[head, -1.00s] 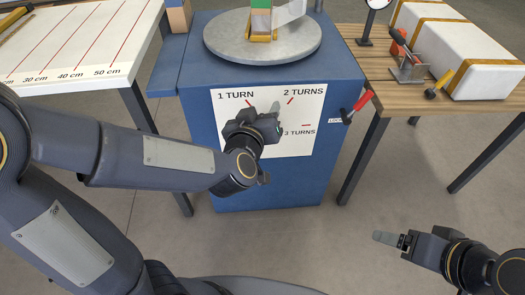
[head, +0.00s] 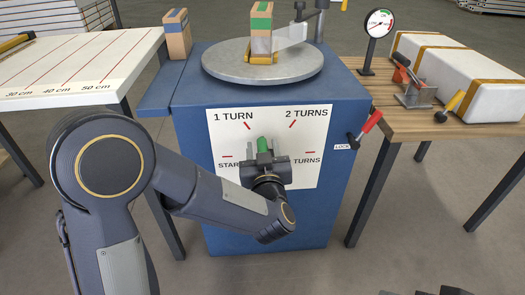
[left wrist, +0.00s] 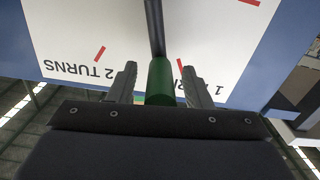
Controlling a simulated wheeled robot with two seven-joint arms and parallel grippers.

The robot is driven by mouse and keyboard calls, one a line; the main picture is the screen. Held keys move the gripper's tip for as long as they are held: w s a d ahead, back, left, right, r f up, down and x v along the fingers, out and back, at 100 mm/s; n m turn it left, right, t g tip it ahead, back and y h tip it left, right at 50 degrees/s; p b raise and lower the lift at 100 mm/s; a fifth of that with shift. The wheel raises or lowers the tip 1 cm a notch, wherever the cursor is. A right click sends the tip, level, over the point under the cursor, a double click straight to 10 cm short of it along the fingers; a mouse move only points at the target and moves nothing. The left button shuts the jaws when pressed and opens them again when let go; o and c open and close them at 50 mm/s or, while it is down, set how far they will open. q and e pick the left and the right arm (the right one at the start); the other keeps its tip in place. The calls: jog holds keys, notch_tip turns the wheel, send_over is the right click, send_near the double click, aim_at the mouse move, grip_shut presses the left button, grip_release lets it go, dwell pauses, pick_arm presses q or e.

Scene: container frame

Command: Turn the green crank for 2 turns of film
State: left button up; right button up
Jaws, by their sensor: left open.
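The green crank handle (head: 263,145) stands in front of the white dial panel (head: 302,142) on the blue machine's front. My left gripper (head: 264,156) is at the handle, fingers either side of it. In the left wrist view, the green handle (left wrist: 160,82) lies between the two open fingers (left wrist: 158,72), and a dark rod (left wrist: 154,28) runs on from it. Whether a finger touches the handle is unclear. The dial reads START, 1 TURN, 2 TURNS and a partly covered "TURNS" mark. My gripper hides the dial's lower middle. Only a sliver of my right gripper (head: 455,291) shows.
A round turntable (head: 225,66) on the blue machine carries a box (head: 261,30) being wrapped. A wooden table (head: 425,128) stands right, a white marked table (head: 75,72) left.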

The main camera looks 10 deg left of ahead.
pick_arm(q)
jog(key=shift+w+a, duration=0.1)
jog(key=shift+w, duration=0.2)
grip_shut()
